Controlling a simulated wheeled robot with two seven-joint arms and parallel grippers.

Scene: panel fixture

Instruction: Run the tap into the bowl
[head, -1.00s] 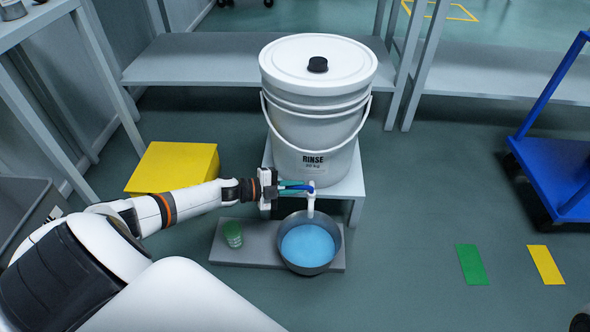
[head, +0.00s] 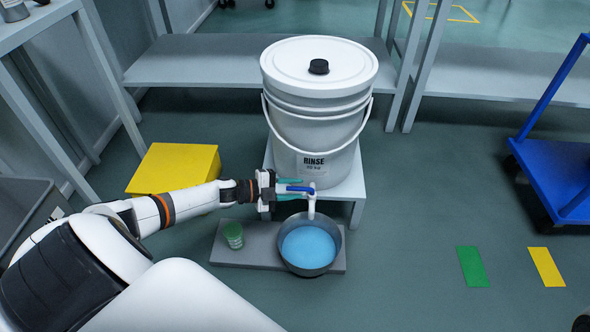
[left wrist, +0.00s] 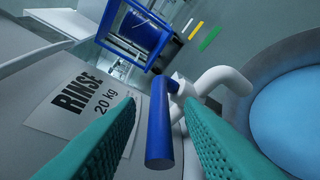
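The white RINSE bucket (head: 315,120) stands on a small stand. Its tap (head: 311,204) has a white spout and a blue lever (head: 304,189). A grey bowl (head: 339,247) sits below the spout, with a flat light-blue surface inside. I cannot make out a stream. My left gripper (head: 296,188) is at the tap, its teal fingers open on either side of the lever. In the left wrist view, the lever (left wrist: 160,125) lies between the fingers with gaps on both sides, and the spout (left wrist: 225,78) bends toward the bowl (left wrist: 245,65). My right gripper is out of view.
A green-lidded jar (head: 234,235) stands left of the bowl on a grey board (head: 255,258). A yellow box (head: 174,168) is near my left arm. A blue cart (head: 560,170) stands at right. Floor right of the bowl is clear except for flat green and yellow markings.

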